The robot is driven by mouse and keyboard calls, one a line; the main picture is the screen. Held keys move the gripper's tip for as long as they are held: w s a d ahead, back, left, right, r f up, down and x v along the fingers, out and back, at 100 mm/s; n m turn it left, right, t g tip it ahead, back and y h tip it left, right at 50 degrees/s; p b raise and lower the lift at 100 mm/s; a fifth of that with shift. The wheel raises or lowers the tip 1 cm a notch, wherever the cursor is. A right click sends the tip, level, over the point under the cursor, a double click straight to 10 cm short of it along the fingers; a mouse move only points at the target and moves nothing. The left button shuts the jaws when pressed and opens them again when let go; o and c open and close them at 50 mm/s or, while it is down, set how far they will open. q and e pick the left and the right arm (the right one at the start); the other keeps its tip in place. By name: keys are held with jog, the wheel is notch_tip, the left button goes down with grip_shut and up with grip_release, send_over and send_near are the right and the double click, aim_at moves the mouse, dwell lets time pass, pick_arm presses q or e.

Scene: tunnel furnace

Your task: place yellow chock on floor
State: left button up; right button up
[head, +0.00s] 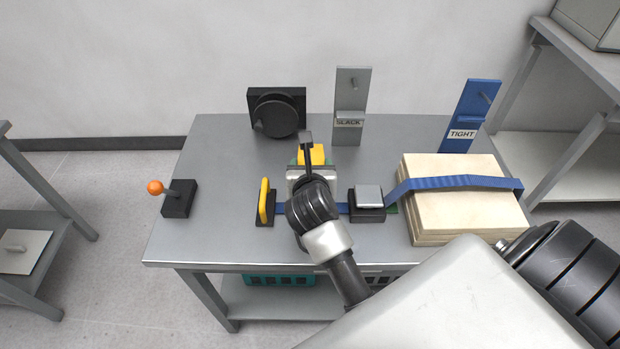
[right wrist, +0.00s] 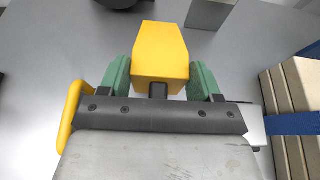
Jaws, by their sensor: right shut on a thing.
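The yellow chock (head: 314,153) is over the middle of the grey table, partly hidden by my right arm in the head view. In the right wrist view the yellow chock (right wrist: 161,52) sits between the two green fingers of my right gripper (right wrist: 160,78), which is shut on it. In the head view the right gripper (head: 311,160) points toward the back of the table. I cannot tell whether the chock touches the tabletop. My left gripper is not in view. The floor (head: 105,235) shows left of the table.
The grey table (head: 215,150) carries an orange-knobbed lever (head: 178,197), a yellow handle (head: 265,203), a black dial (head: 277,112), SLACK (head: 350,95) and TIGHT (head: 468,120) stands, a buckle (head: 367,200) and strapped boards (head: 460,215). A teal crate (head: 280,280) is underneath.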

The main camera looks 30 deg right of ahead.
jog(key=shift+w+f, duration=0.25)
jog(key=shift+w, duration=0.1)
notch_tip(320, 180, down, 3)
jog(key=shift+f+b, duration=0.2)
jog(key=shift+b, duration=0.1)
jog(key=shift+f, duration=0.35)
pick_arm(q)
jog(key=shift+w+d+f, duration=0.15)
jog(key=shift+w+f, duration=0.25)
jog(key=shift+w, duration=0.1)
pick_arm(e)
jog(key=o, duration=1.2)
